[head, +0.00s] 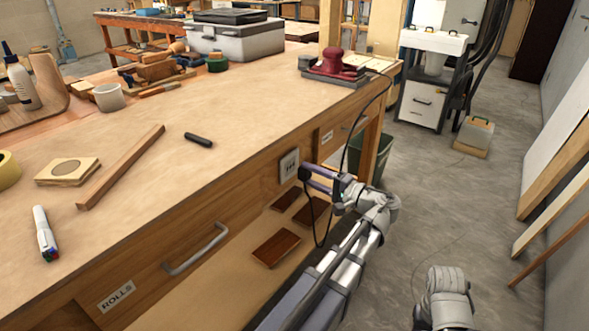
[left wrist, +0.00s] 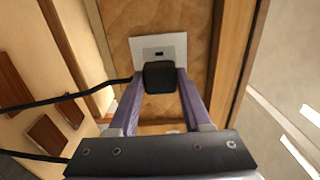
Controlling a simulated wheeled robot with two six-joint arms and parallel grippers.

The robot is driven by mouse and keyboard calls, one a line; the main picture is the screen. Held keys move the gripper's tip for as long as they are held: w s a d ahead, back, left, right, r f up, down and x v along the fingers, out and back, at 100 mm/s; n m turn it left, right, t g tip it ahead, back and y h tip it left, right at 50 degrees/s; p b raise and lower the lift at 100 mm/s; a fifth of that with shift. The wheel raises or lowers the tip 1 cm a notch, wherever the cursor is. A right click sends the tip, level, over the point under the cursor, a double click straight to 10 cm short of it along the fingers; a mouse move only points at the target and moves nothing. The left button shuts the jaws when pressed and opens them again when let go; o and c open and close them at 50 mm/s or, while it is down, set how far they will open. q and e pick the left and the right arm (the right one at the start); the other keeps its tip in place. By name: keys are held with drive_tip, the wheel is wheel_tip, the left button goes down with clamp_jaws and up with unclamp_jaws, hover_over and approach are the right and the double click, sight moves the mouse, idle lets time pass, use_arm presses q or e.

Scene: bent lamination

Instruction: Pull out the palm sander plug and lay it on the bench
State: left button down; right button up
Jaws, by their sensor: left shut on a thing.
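My left gripper (head: 306,180) is in front of the socket plate (head: 289,166) on the bench's side. In the left wrist view, its two purple fingers (left wrist: 160,85) are shut on the black plug (left wrist: 159,77). The plate (left wrist: 158,50) shows just beyond the plug, with a dark slot visible; whether the plug's pins are still in it is hidden. The black cord (head: 347,135) runs from near my gripper up to the red palm sander (head: 335,64) at the bench top's far right corner. My right gripper is out of view.
The bench top (head: 200,185) has clear room around a short black rod (head: 198,140). A drawer handle (head: 196,250) sticks out of the side.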

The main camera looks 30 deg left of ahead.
use_arm(q)
drive_tip(key=shift+s+d, duration=0.1)
drive_tip(key=shift+d, duration=1.1)
drive_tip(key=shift+d, duration=0.1)
wheel_tip(320, 180, up, 52)
drive_tip(key=p, duration=5.2)
